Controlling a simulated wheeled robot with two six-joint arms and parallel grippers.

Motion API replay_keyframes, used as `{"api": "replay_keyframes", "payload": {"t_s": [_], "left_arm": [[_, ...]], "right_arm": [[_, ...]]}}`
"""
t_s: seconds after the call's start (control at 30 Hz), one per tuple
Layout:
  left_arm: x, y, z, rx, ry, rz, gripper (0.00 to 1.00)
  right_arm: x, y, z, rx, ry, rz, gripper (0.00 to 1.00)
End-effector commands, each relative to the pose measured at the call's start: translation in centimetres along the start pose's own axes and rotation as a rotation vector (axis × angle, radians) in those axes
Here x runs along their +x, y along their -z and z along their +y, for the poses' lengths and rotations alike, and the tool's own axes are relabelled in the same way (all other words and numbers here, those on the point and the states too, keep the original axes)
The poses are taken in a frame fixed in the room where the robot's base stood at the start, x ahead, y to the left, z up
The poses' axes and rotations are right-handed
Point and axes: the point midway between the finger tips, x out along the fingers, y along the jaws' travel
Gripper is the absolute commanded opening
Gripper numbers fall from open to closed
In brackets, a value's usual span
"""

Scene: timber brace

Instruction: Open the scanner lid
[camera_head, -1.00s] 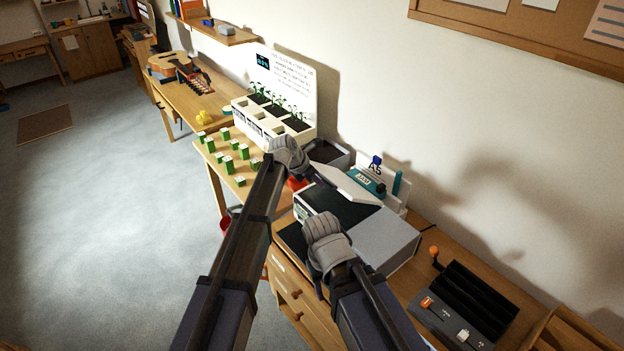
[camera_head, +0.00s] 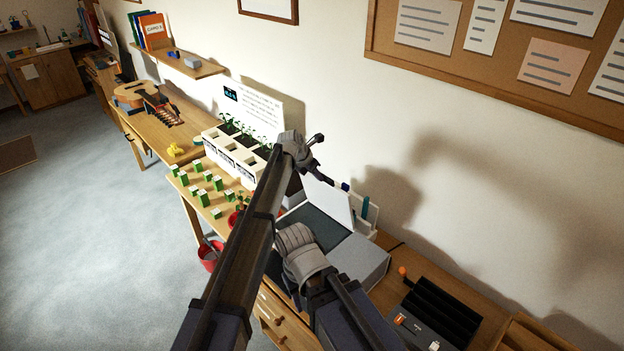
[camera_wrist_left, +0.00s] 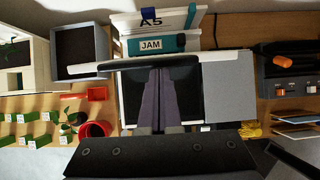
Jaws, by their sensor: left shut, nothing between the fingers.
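The scanner (camera_head: 365,258) stands on the wooden bench, with a grey section at right and dark glass (camera_head: 322,229) at left. Its white lid (camera_head: 332,203) is raised and stands steeply at the back. In the left wrist view the lid (camera_wrist_left: 104,66) shows as a thin pale strip behind the glass (camera_wrist_left: 190,105). My left gripper (camera_head: 324,178) is shut and empty, in front of the lid; its fingers (camera_wrist_left: 160,72) reach over the glass toward the lid in the left wrist view. I cannot tell whether they touch it. My right arm covers the scanner's near corner; its gripper is not visible.
A stand marked A5 and JAM (camera_wrist_left: 150,45) is behind the scanner. A planter box (camera_head: 232,150), several green boxes (camera_head: 203,198) and red pots lie to the left. A black device with an orange knob (camera_head: 435,315) is at right. A wall shelf (camera_head: 180,75) hangs above.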

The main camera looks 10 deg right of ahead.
Motion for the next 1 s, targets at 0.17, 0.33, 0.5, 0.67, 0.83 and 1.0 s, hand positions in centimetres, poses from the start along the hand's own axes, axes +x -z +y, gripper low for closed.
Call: {"api": "replay_keyframes", "payload": {"t_s": [0.17,0.33,0.5,0.67,0.83,1.0], "left_arm": [[0.4,-1.9,0.1,-0.003,-0.002,-0.023,0.0],[0.5,-2.2,0.0,-0.002,-0.001,-0.024,0.0],[0.6,-2.4,-0.1,0.0,0.0,-0.024,0.0],[0.6,-2.5,0.0,0.0,0.001,-0.024,0.0],[0.0,-2.5,0.0,0.0,0.001,-0.022,0.0],[-1.8,-2.4,0.0,0.001,0.002,-0.017,0.0]], "right_arm": [[-0.4,0.0,0.0,0.001,0.0,0.0,0.5],[-0.4,0.0,0.0,0.001,0.0,0.0,0.5],[-0.5,0.0,0.0,0.001,0.0,0.0,0.5],[-0.5,0.0,0.1,0.001,0.0,0.0,0.5],[-1.1,-0.1,0.1,0.001,0.0,0.0,0.5],[-2.5,-0.2,0.2,0.003,0.001,0.0,0.5]]}}
